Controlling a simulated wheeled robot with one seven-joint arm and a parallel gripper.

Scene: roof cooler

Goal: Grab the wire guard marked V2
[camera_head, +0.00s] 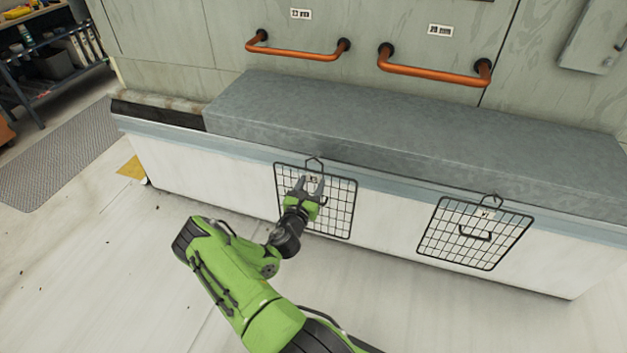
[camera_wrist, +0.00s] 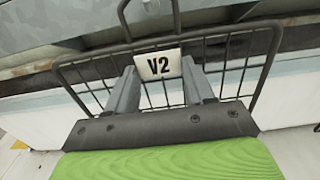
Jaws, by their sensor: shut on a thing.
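The wire guard marked V2 (camera_head: 338,205) is a black wire grid with a hook loop at its top. It hangs against the white front of the long low box, the left of two such guards. In the wrist view its white V2 tag (camera_wrist: 158,65) shows between my two fingers. My gripper (camera_head: 308,186) is at the upper middle of this guard, shut on it, and its fingers also show in the wrist view (camera_wrist: 163,86). The exact part gripped is hidden behind the fingers and palm.
A second wire guard (camera_head: 475,235) with a small tag and handle hangs to the right. A grey slab (camera_head: 400,140) lies on top of the box (camera_head: 200,165). Two copper handrails (camera_head: 295,52) are on the wall behind. The floor in front is clear.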

